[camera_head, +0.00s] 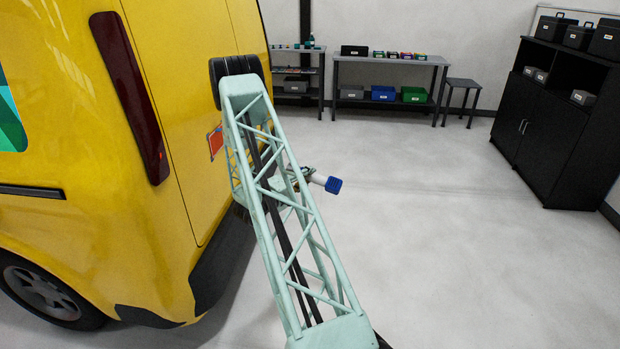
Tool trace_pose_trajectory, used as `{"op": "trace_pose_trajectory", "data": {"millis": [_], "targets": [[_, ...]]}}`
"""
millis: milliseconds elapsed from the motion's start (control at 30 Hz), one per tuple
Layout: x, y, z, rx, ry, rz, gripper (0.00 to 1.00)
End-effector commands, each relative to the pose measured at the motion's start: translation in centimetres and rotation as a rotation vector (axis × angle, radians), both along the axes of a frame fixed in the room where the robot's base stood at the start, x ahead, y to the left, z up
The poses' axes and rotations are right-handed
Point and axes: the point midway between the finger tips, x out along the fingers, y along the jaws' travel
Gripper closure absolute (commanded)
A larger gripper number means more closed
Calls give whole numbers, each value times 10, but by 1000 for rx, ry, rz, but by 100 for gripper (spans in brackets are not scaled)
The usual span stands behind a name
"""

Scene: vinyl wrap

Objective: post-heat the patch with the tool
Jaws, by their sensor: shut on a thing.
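My gripper (291,183) is partly hidden behind that link, to the right of the patch and lower in the picture. It is shut on a tool (319,179) with a white body and a blue end (333,185) that points right, away from the van. The tool's other end is hidden, and I cannot tell how far it is from the patch.
A workbench (390,60) with bins and small items stands at the back, with a stool (462,83) beside it and a shelf rack (298,70) to its left. A black cabinet (545,120) with cases stands at the right. The floor (440,240) between is clear.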

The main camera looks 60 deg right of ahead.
Motion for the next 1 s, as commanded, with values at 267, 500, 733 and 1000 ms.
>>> {"op": "trace_pose_trajectory", "data": {"millis": [267, 500, 733, 1000], "targets": [[26, 3, 7, -2, -2, 2, 100], [52, 6, 12, -3, -2, 1, 100], [77, 9, 17, -2, -2, 2, 100], [107, 12, 24, -3, -3, 1, 100]]}}
